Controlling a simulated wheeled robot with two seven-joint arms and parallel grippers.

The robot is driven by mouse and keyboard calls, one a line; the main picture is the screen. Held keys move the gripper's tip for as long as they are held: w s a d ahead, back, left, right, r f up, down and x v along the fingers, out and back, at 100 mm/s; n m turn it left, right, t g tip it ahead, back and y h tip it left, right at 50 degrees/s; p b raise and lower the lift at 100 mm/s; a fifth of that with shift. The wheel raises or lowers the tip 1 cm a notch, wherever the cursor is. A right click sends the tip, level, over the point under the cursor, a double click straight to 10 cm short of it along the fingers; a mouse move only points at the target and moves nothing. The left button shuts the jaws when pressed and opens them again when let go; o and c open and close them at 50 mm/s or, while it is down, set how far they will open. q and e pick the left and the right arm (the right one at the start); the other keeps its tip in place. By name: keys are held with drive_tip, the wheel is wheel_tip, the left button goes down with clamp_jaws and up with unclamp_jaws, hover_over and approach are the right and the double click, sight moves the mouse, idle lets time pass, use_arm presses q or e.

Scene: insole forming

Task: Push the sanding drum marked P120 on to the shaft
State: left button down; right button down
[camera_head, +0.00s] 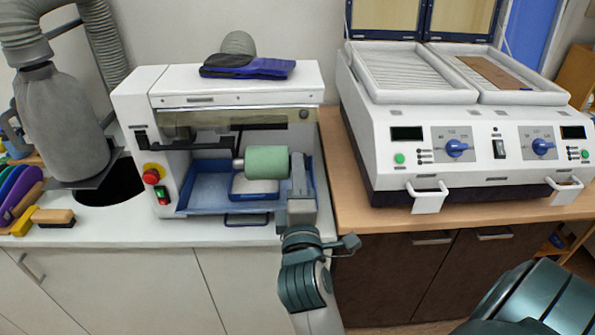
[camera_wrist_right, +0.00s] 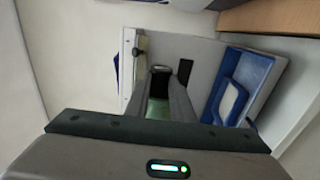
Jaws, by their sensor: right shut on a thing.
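A pale green sanding drum (camera_head: 265,162) lies level inside the white sanding machine, above its blue tray. Its left end meets the grey shaft (camera_head: 238,163); I cannot tell how far over the shaft it sits. No P120 mark is readable. My right gripper (camera_head: 297,172) reaches in from the front right and is shut on the drum at its right end. In the right wrist view the green drum (camera_wrist_right: 158,109) shows between the fingers, with the dark round shaft end beyond. My left gripper is not in view.
The machine's blue tray (camera_head: 205,190) holds a smaller blue box with a pale top. A red stop button (camera_head: 151,176) is on the left post. A white two-bed heating press (camera_head: 460,150) stands right on the wooden counter.

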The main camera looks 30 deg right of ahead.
drive_tip(key=shift+w, duration=0.15)
drive_tip(key=shift+p+x, duration=0.4)
drive_tip(key=shift+x, duration=0.85)
drive_tip(key=f+x, duration=0.1)
drive_tip(key=x, duration=1.2)
drive_tip(key=shift+w+f, duration=0.2)
drive_tip(key=shift+f, duration=0.35)
drive_tip(key=shift+w+a+b, duration=0.3)
drive_tip(key=shift+a+b, duration=0.1)
drive_tip(key=shift+a, duration=0.3)
idle(1.1)
